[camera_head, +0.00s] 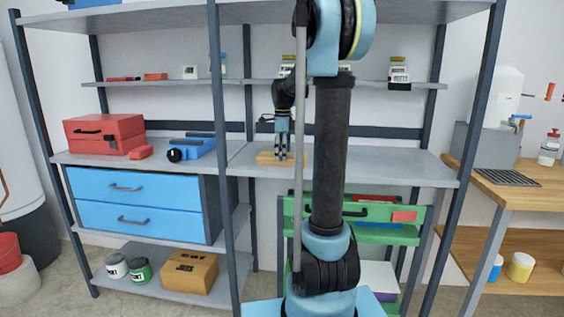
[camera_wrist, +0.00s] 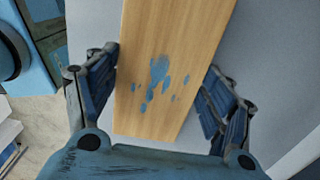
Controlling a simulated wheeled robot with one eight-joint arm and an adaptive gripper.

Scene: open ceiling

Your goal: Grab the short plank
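The short plank (camera_head: 266,158) is light wood and lies on the grey middle shelf in the head view, under my gripper (camera_head: 282,156). In the wrist view the plank (camera_wrist: 165,60) has blue paint specks and runs from the top edge down between my two blue fingers (camera_wrist: 160,95). The fingers are spread, one on each side of the plank. The left finger is very near or touching the plank's left edge; a gap shows on the right.
The grey shelf (camera_head: 385,168) is bare to the right of the plank. A blue tool (camera_head: 198,147), a red toolbox (camera_head: 100,134) and a small red block (camera_head: 140,152) stand to the left. A thin upper shelf (camera_head: 262,82) with small items runs behind. A dark upright post (camera_head: 222,190) stands left of my gripper.

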